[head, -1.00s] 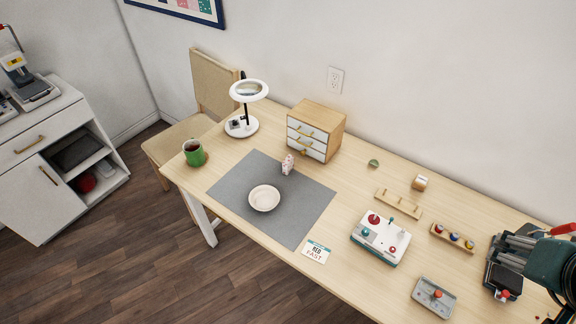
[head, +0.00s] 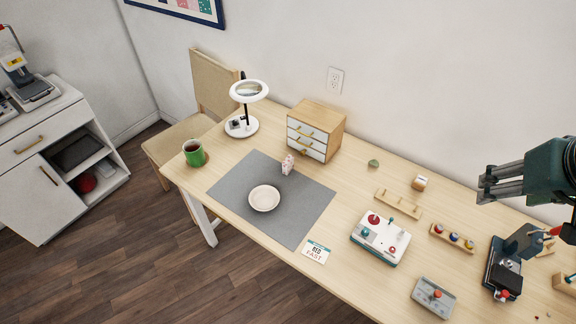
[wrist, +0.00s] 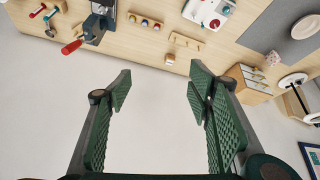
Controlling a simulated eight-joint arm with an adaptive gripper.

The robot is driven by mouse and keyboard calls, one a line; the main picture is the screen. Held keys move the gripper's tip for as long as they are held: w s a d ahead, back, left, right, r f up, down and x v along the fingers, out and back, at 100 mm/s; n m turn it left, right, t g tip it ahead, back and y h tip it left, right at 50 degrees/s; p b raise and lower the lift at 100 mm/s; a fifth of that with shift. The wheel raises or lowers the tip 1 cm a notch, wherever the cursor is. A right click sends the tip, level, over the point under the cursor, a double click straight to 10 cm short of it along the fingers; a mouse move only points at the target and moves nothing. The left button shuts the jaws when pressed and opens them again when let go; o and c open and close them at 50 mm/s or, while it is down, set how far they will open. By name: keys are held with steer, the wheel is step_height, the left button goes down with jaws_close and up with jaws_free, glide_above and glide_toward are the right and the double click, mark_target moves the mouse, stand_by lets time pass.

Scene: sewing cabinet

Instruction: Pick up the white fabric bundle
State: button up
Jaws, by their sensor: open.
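A small white bundle with a pink-red pattern (head: 287,164) stands on the grey mat (head: 225,205), near the mat's back edge, behind a cream bowl (head: 264,198). It also shows small near the right side of the wrist view (wrist: 272,58). My gripper (head: 482,190) is at the right of the head view, raised above the table and far to the right of the bundle. In the wrist view its green fingers (wrist: 159,90) are spread wide with nothing between them.
A wooden drawer box (head: 318,128) stands just behind the bundle, with a ring lamp (head: 248,90) to its left. A green mug (head: 193,154) is at the far left. A white control box (head: 380,240), a peg rack (head: 398,204) and a black press (head: 505,265) occupy the right half.

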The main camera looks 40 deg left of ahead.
steer(key=w+a+r+n+g, duration=0.1)
steer(key=w+a+r+n, duration=0.1)
steer(key=w+a, duration=0.3)
steer(key=w+a+r+n+g, duration=0.15)
steer(key=w+a, duration=0.25)
steer(key=a, duration=0.4)
steer(key=n+g+h, duration=0.1)
steer(key=n+g, duration=0.2)
steer(key=n, duration=0.9)
glide_above(287, 159)
step_height(287, 159, down, 9)
step_height(287, 159, down, 30)
steer(key=shift+r+p, duration=0.2)
steer(key=shift+p, duration=0.25)
steer(key=shift+d+f, duration=0.1)
steer(key=shift+f, duration=0.1)
steer(key=shift+f, duration=1.3)
